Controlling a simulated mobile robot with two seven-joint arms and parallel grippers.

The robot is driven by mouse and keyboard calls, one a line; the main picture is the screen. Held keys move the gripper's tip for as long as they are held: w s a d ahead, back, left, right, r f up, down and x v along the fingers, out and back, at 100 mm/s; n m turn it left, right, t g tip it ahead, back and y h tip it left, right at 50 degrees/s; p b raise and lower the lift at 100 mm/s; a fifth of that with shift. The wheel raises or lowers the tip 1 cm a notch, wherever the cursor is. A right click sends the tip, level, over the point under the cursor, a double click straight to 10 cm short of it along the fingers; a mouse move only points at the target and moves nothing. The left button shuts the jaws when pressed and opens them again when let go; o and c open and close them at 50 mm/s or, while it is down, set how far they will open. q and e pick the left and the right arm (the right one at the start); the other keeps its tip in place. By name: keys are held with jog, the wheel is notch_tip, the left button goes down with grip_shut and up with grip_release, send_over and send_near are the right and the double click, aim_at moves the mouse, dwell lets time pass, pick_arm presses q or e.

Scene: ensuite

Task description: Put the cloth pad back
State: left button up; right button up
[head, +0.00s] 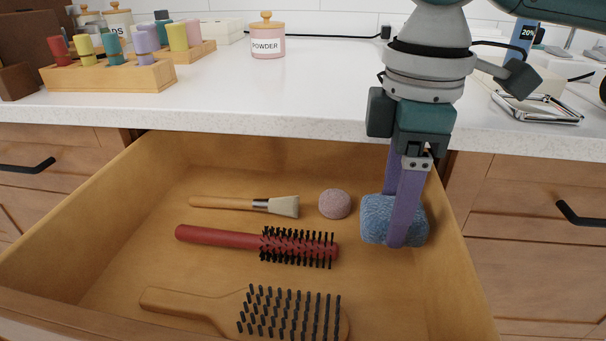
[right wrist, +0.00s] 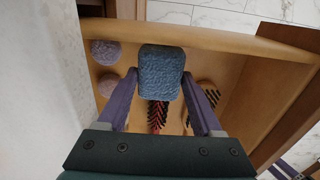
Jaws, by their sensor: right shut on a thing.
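The blue textured cloth pad (head: 377,219) is between the fingers of my right gripper (head: 401,240), which is shut on it. It is over the right part of the open drawer (head: 120,205), near the right wall. I cannot tell whether it touches the drawer floor. In the right wrist view the pad (right wrist: 160,72) sits between the two purple fingertips of the right gripper (right wrist: 160,84).
The drawer holds a pink round pad (head: 335,204), a wooden brush (head: 225,203), a red round brush (head: 215,237) and a paddle brush (head: 190,302). A lilac round pad (right wrist: 105,52) shows in the wrist view. The countertop (head: 300,95) overhangs the drawer's back.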

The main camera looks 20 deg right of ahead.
aim_at(381, 263)
notch_tip(381, 263, down, 6)
jog(key=shift+r+b, duration=0.15)
jog(key=shift+b, duration=0.85)
jog(key=o, duration=1.4)
jog(key=shift+o, duration=0.2)
jog(key=shift+r, duration=0.25)
notch_tip(381, 263, up, 11)
jog(key=p, duration=0.5)
jog(key=shift+r, duration=0.35)
